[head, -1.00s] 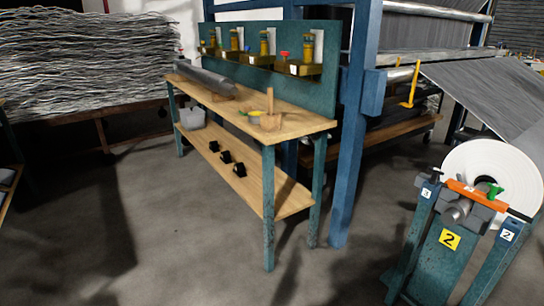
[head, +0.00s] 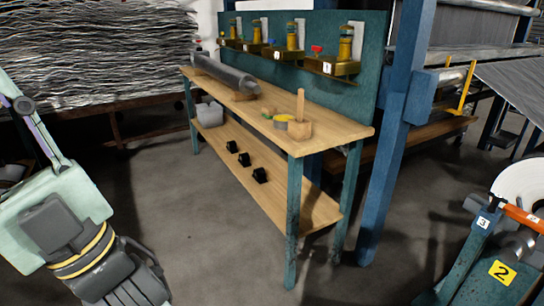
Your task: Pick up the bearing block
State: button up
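Three small black blocks, which look like bearing blocks, sit in a row on the lower shelf (head: 300,208) of the wooden workbench. They are the far block (head: 232,147), the middle block (head: 244,159) and the near block (head: 259,175). I cannot tell which one the task means. My gripper (head: 135,288) is at the bottom left, dark and partly cut off by the picture edge, well apart from the blocks. Its fingertips are not clearly visible, so its opening cannot be told.
The bench top (head: 330,130) carries a grey roll (head: 222,72), a wooden block with an upright peg (head: 299,124) and small coloured rings. A grey bin (head: 209,114) stands on the lower shelf. A blue post (head: 390,160) and numbered stand (head: 485,265) are at right. Floor before the bench is clear.

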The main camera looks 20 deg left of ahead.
aim_at(244, 159)
jog(key=i+j+z, duration=0.15)
jog(key=j, duration=0.2)
jog(key=i+j+z, duration=0.15)
jog(key=j, duration=0.25)
jog(key=i+j+z, duration=0.15)
jog(key=j, duration=0.2)
jog(key=i+j+z, duration=0.1)
jog(key=j, duration=0.5)
jog(key=i+j+z, duration=0.1)
jog(key=j, duration=0.5)
jog(key=i+j, duration=0.1)
jog(key=j, duration=0.35)
jog(key=i+j, duration=0.1)
jog(key=j, duration=0.35)
jog(key=i+j, duration=0.1)
jog(key=j, duration=0.35)
jog(key=i+j, duration=0.1)
jog(key=j, duration=0.75)
jog(key=i, duration=0.6)
jog(key=z, duration=0.05)
